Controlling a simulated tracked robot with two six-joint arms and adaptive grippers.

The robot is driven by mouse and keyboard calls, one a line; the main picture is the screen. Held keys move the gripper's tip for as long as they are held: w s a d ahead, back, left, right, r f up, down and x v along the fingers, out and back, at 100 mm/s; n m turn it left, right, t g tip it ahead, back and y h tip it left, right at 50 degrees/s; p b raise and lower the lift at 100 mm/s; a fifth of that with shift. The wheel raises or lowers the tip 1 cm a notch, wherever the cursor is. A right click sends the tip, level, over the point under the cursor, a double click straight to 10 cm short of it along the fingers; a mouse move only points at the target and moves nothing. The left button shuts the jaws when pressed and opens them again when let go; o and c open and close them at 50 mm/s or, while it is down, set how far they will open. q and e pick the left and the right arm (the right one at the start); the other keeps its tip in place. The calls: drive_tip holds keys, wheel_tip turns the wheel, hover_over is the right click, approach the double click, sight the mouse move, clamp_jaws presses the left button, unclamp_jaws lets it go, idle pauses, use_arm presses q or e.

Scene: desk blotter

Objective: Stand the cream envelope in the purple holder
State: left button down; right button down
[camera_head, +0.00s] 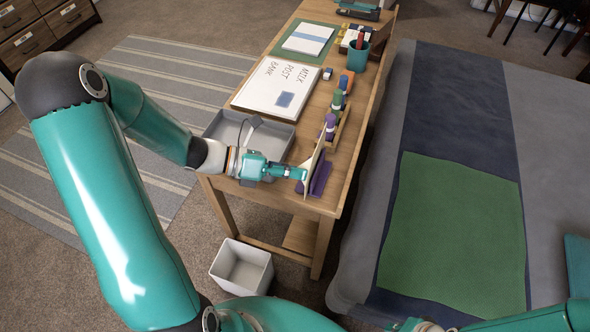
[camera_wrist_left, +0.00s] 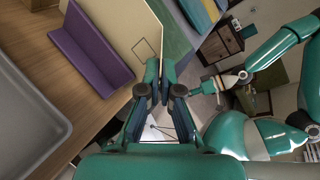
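The cream envelope (camera_head: 312,160) stands on edge near the desk's front end, seen nearly edge-on in the head view. Its broad face (camera_wrist_left: 128,30) shows in the left wrist view, with a small outlined square near one edge. My left gripper (camera_head: 301,173) is shut on the envelope, with its fingers (camera_wrist_left: 159,82) close together at the envelope's edge. The purple holder (camera_head: 320,180) stands on the desk right beside the envelope. In the left wrist view the holder (camera_wrist_left: 92,47) looks empty; I cannot tell whether the envelope touches it. My right gripper (camera_wrist_left: 207,86) is small and unclear.
A grey tray (camera_head: 226,128) lies under my left forearm. Beyond it are a whiteboard (camera_head: 276,88) with lettering and a wooden rack (camera_head: 341,124) with coloured items. A teal cup (camera_head: 357,55) stands farther back. A white bin (camera_head: 241,266) is on the floor.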

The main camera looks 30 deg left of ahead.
use_arm(q)
drive_tip(key=c, duration=1.8)
unclamp_jaws()
drive_tip(key=shift+c, duration=0.2)
drive_tip(key=o, duration=0.6)
drive_tip(key=v, duration=1.2)
